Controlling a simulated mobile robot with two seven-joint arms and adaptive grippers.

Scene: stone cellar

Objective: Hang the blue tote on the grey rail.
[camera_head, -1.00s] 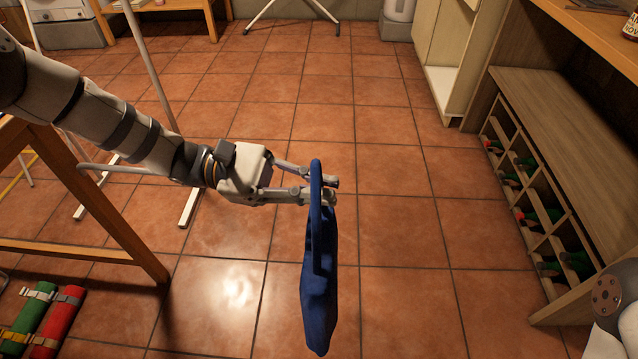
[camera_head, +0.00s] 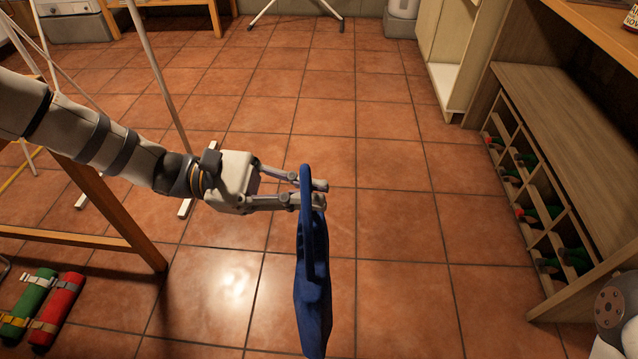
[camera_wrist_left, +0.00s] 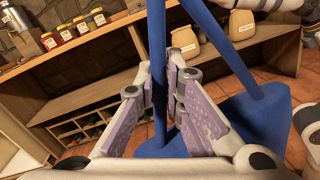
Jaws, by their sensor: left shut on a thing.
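The blue tote (camera_head: 313,285) hangs below my left gripper (camera_head: 321,194) in the head view, its strap loop rising a little above the fingers. The left gripper is shut on one strap. In the left wrist view, the strap runs between the fingers (camera_wrist_left: 162,82) and the tote's body (camera_wrist_left: 250,118) hangs to the right. The tote is clear of the floor and other things. I cannot clearly make out the grey rail; a pale stand with a slanting pole (camera_head: 160,75) is at the left, partly hidden by my left arm. My right gripper is out of view.
A wooden table frame (camera_head: 110,215) stands at the left, with green (camera_head: 28,300) and red (camera_head: 58,308) rolls in front. A wooden bottle rack (camera_head: 570,150) lines the right side. The tiled floor (camera_head: 390,200) between them is open.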

